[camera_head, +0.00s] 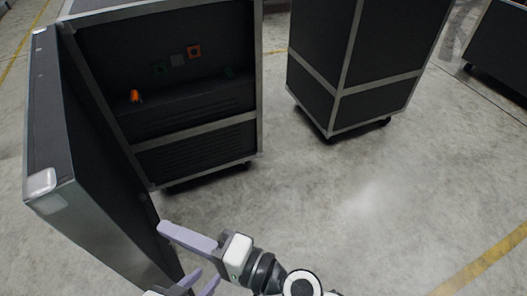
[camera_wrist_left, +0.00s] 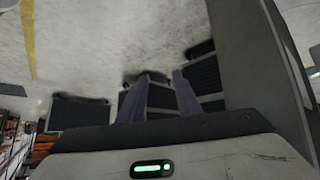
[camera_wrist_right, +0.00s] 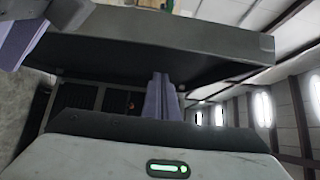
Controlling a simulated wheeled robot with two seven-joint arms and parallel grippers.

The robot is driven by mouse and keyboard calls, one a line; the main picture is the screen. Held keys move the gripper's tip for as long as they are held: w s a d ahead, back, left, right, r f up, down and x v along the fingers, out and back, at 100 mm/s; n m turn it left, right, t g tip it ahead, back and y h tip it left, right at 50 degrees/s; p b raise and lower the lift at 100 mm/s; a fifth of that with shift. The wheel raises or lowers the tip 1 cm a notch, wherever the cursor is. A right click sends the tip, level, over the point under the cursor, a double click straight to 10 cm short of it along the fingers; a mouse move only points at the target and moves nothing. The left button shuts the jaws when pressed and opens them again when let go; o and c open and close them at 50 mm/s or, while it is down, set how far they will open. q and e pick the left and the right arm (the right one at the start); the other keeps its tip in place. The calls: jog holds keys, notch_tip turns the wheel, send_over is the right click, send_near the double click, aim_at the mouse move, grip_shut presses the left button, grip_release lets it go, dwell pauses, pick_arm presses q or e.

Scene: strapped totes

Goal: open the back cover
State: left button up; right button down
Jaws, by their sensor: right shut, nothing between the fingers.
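The back cover (camera_head: 110,195) is a dark panel with a grey metal frame. It stands swung out from the left edge of the black case (camera_head: 195,85), whose inside shows. The cover fills the upper part of the right wrist view (camera_wrist_right: 190,40).
Inside the case are small orange and green parts (camera_head: 194,51). Another closed black case (camera_head: 365,65) stands to the right, and a further one (camera_head: 503,45) at the far right. The concrete floor between has free room. A yellow line (camera_head: 485,262) crosses the lower right.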

jog(key=shift+d, duration=0.1)
